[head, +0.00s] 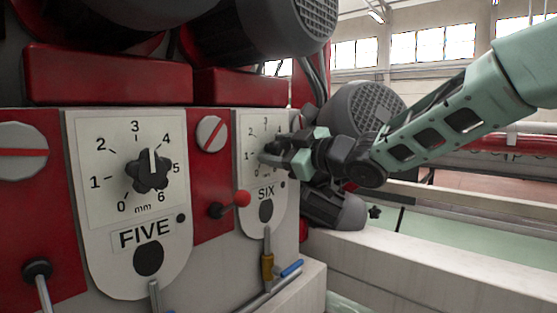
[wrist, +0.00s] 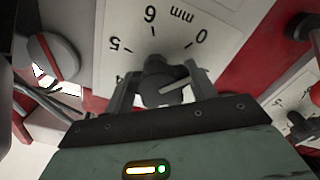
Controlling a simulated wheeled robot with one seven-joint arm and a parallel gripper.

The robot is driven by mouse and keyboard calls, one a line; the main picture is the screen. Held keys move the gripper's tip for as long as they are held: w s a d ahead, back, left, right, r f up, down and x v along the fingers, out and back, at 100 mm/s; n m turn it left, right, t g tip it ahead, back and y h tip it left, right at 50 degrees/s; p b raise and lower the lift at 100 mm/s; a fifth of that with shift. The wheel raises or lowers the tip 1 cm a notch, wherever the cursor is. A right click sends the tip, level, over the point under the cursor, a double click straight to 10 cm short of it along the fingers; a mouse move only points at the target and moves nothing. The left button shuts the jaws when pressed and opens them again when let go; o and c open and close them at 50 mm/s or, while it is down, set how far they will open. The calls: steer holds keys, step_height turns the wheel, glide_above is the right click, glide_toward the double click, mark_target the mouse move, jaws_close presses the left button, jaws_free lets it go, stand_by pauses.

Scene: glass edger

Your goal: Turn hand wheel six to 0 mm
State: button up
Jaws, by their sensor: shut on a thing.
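The dial plate labelled SIX (head: 266,192) is on the right of the red machine front, with a scale in mm. My gripper (head: 275,153) reaches in from the right and covers much of this dial. In the wrist view my gripper (wrist: 163,82) has one finger on each side of the dark hand wheel six (wrist: 160,92) and is shut on it. The wheel's white pointer line points right and slightly up in that view, around 1 or between 0 and 1; the 1 is hidden. The 0, 5 and 6 marks show upside down beyond the wheel.
Hand wheel five (head: 151,171) is on the FIVE plate (head: 147,262) to the left, its pointer between 3 and 4. A red-ball lever (head: 242,198) sits between the plates. A slotted round knob (head: 211,134) is above it. A grey motor (head: 365,115) stands behind my gripper.

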steer(key=shift+n+b, duration=0.65)
steer(key=shift+n, duration=0.45)
steer(key=o, duration=1)
steer(key=v, duration=1.7)
steer(key=shift+d, duration=0.2)
steer(key=shift+s, duration=0.15)
